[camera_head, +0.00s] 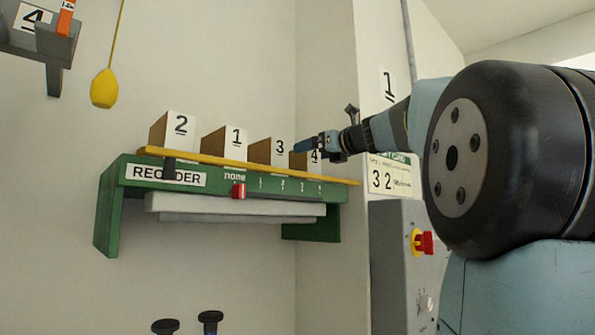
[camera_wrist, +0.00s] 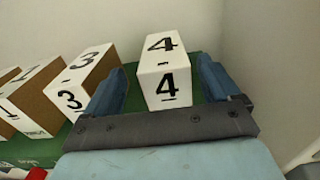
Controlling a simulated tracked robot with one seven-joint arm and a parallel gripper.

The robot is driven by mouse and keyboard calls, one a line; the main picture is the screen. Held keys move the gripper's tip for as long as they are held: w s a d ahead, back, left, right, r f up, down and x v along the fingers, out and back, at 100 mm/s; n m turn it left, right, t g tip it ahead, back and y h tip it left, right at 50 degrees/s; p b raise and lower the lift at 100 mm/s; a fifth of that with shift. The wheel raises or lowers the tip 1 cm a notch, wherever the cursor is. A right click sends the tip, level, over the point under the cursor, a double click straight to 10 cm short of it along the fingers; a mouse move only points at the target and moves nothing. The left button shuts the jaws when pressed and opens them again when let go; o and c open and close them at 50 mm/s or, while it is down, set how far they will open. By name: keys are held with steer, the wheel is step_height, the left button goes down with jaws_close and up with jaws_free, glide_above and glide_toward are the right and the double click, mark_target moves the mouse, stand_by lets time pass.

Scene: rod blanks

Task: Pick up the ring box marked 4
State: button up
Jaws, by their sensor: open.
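The ring box marked 4 (camera_wrist: 163,71) is a white box with a black 4 on its top and front, seen in the wrist view between my gripper's (camera_wrist: 161,84) two blue fingers. The fingers are open, one to each side of the box, with a gap visible on both sides. In the head view the box (camera_head: 299,160) stands at the right end of the green shelf, partly hidden by my gripper (camera_head: 305,146), which comes in from the right. How deep the fingers reach along the box is hard to tell.
The box marked 3 (camera_wrist: 90,80) stands close to the left finger, with the boxes marked 1 (camera_head: 216,143) and 2 (camera_head: 173,133) further left. A yellow bar (camera_head: 255,165) runs along the green shelf's (camera_head: 108,207) front. A red slider (camera_head: 239,190) sits below it.

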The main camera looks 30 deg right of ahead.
steer(key=shift+d+x, duration=0.1)
steer(key=shift+x, duration=1.25)
steer(key=shift+d+x, duration=0.15)
steer(key=shift+x, duration=1.25)
steer(key=shift+c, duration=0.3)
steer(key=c, duration=1.1)
